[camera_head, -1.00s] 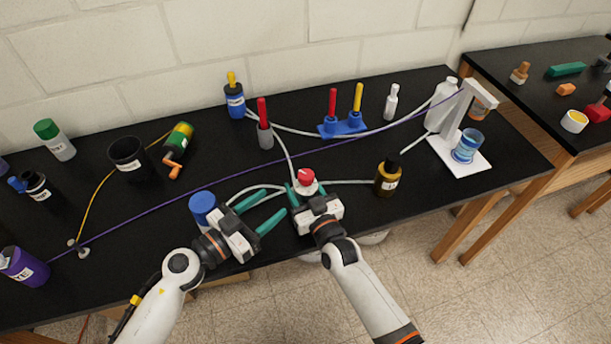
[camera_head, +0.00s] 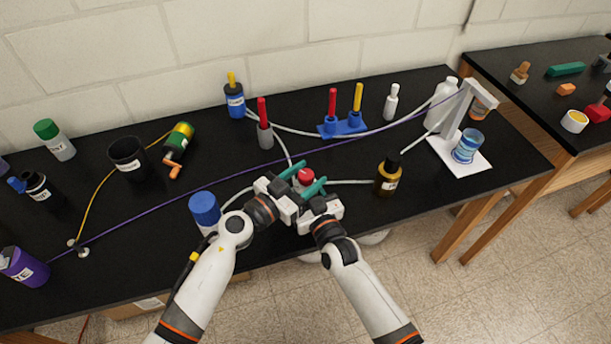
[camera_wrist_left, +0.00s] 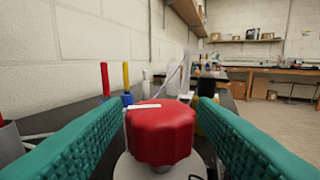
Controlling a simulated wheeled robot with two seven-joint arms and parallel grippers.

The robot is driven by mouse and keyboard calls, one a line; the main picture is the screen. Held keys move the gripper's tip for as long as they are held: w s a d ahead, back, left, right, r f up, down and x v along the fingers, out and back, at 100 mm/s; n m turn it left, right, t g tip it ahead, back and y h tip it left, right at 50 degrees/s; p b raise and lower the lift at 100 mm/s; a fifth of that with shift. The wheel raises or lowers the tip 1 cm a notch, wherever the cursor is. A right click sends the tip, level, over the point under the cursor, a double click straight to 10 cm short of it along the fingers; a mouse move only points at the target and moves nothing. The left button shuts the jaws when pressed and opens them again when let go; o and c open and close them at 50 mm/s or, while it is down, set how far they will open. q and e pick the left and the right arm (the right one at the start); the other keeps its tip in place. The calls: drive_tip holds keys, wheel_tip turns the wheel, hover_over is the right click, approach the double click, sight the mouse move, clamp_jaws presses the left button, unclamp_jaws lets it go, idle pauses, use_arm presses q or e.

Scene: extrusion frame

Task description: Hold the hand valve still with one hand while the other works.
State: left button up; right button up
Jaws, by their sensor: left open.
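The hand valve has a ribbed red knob (camera_head: 304,176), with tubes running near it, close to the front middle of the black table. In the left wrist view the knob (camera_wrist_left: 160,133) sits on a pale body, between two green finger pads. My left gripper (camera_head: 318,177) is open, one finger on each side of the knob; gaps show between pads and knob. My right gripper (camera_head: 312,196) is low at the valve, at the front side. Its fingers and the valve body are mostly hidden by the left gripper, so its grip cannot be seen.
A blue-capped container (camera_head: 205,208) stands left of my left gripper. A brown bottle (camera_head: 389,178) stands to the right. Behind are a grey holder with a red handle (camera_head: 264,122) and a blue stand (camera_head: 341,127). A purple cable (camera_head: 240,169) crosses the table behind the valve.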

use_arm(q)
drive_tip(key=shift+c, duration=0.4)
drive_tip(key=c, duration=0.9)
drive_tip(key=shift+o, duration=0.2)
drive_tip(key=shift+m+g+h, duration=0.8)
drive_tip(key=shift+g, duration=0.2)
drive_tip(key=o, duration=0.9)
drive_tip(key=shift+o, duration=0.2)
drive_tip(key=v, duration=0.7)
drive_tip(key=shift+s+a, duration=0.2)
drive_tip(key=shift+a, duration=0.05)
drive_tip(key=shift+o, duration=0.2)
